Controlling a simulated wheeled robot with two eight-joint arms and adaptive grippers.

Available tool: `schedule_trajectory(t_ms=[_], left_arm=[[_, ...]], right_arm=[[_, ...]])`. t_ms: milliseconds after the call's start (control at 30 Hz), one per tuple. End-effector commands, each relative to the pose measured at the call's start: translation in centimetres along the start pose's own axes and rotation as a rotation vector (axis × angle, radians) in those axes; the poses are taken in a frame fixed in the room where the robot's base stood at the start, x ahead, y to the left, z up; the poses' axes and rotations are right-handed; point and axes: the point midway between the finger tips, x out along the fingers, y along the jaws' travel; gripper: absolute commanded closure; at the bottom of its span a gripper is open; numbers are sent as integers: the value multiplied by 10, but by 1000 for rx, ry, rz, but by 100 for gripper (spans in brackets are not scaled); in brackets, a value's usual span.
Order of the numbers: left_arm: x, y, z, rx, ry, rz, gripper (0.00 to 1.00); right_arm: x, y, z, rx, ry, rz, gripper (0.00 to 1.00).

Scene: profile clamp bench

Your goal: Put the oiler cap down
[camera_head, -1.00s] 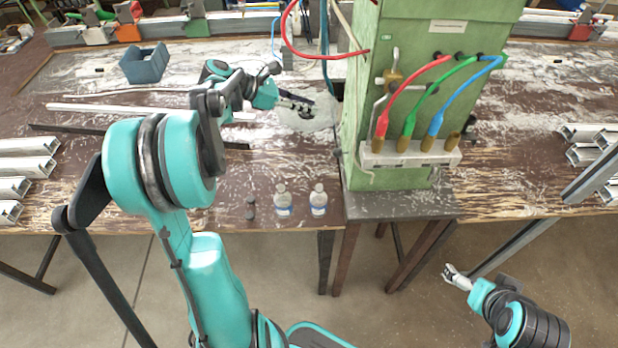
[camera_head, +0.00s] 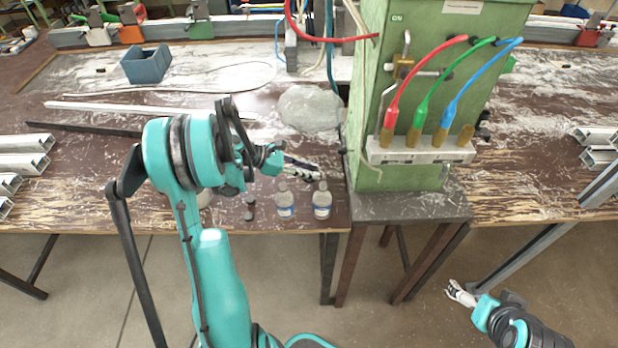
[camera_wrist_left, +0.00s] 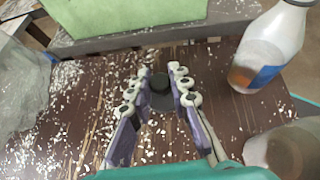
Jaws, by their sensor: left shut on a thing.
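My left gripper (camera_head: 303,168) is low over the wooden bench (camera_head: 120,190), just behind two small clear bottles with blue labels, the left one (camera_head: 284,205) and the right one (camera_head: 321,201). In the left wrist view its fingers (camera_wrist_left: 160,88) are closed around a small black round cap (camera_wrist_left: 160,84), the oiler cap. The cap is close above the bench top or touching it; I cannot tell which. In the head view the fingers hide the cap. My right gripper (camera_head: 460,293) is over the floor at the lower right, away from the bench; its opening is unclear.
A crumpled clear plastic bag (camera_head: 310,107) lies behind the left gripper. A green cabinet (camera_head: 375,160) with coloured hoses stands to its right. A small dark bottle (camera_head: 249,209) stands left of the clear bottles. A blue bin (camera_head: 146,65) sits at the back left.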

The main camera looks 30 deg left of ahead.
Motion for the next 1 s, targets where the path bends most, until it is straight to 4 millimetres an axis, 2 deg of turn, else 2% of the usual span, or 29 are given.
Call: schedule_trajectory(t_ms=[33,133,500,533,600,1000], left_arm=[[6,0,-10,0,0,0,100],[12,0,-21,0,0,0,100],[14,0,-24,0,0,0,100],[14,0,-24,0,0,0,79],[14,0,-23,0,0,0,61],[13,0,-22,0,0,0,61]], right_arm=[[5,0,4,0,0,0,0],[10,0,7,0,0,0,0],[12,0,8,0,0,0,0],[12,0,8,0,0,0,0],[11,0,8,0,0,0,0],[10,0,7,0,0,0,0]])
